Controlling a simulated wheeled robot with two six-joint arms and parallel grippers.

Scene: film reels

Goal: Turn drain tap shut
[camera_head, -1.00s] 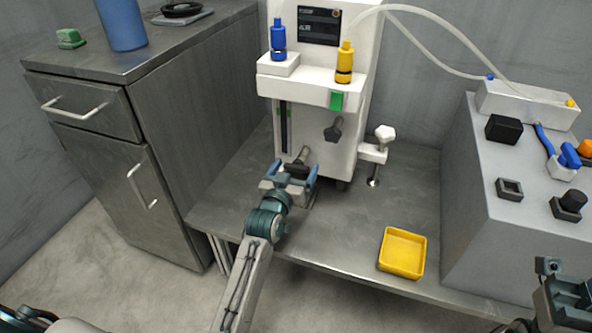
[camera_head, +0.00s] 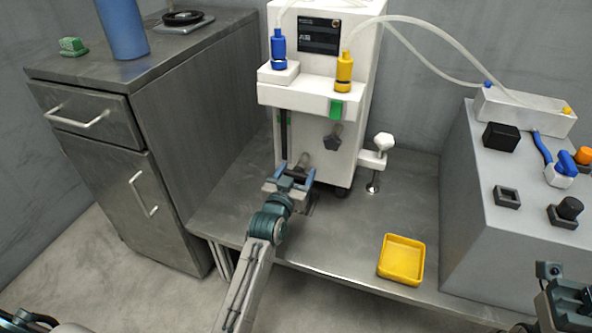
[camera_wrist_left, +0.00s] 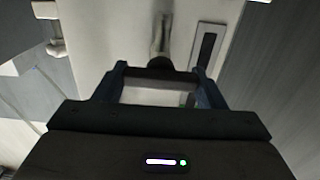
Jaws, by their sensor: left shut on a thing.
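The drain tap (camera_head: 304,159) is a small grey stub with a dark handle, low on the front of the white machine (camera_head: 350,120). My left gripper (camera_head: 297,173) reaches it from the front and is shut on the tap's dark handle, its blue fingers on either side. In the left wrist view, the grey tap pipe (camera_wrist_left: 161,35) ends in a dark part (camera_wrist_left: 161,64) between the fingertips (camera_wrist_left: 160,80). The fingers hide part of the handle. My right gripper (camera_head: 567,300) is at the lower right, partly cut off by the frame edge; its jaws are unclear.
A yellow tray (camera_head: 401,260) lies on the metal bench (camera_head: 340,235). A white clamp knob (camera_head: 383,141) stands right of the machine. A grey control block (camera_head: 480,220) with switches is at right. A metal cabinet (camera_head: 170,140) is at left. Bench room is free before the machine.

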